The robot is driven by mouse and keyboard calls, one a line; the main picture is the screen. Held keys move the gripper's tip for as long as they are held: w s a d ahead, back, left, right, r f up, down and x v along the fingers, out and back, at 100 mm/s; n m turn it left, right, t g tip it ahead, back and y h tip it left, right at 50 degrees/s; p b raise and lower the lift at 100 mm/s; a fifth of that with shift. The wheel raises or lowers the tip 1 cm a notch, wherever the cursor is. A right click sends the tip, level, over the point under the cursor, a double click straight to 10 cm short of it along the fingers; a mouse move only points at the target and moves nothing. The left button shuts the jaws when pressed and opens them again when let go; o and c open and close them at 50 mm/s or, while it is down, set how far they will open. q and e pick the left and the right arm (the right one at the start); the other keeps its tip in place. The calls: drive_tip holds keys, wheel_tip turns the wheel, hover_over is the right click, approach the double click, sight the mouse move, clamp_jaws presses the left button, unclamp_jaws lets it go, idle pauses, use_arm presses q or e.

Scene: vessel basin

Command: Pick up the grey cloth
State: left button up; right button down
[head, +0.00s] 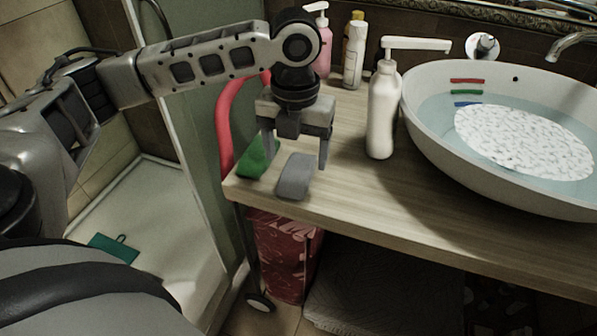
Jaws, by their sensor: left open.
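The grey cloth (295,177) lies as a small folded block near the left front corner of the wooden counter. My left gripper (296,160) points down over it, open, with one finger to the left of the cloth and one to the right. The jaws look empty, and the cloth's far end lies between or just below the fingertips. I cannot tell whether the fingers touch it. My right gripper is not in view.
A green cloth (257,158) lies just left of the grey one. A white pump bottle (382,115) and a water-filled basin (435,130) stand to the right. Pink (323,50) and cream (354,52) bottles stand behind. The counter's front edge is close.

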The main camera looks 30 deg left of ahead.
sight(296, 173)
use_arm(q)
wheel_tip(296, 173, down, 6)
drive_tip(key=shift+w+a+r, duration=0.1)
idle(0.4)
drive_tip(key=c, duration=1.1)
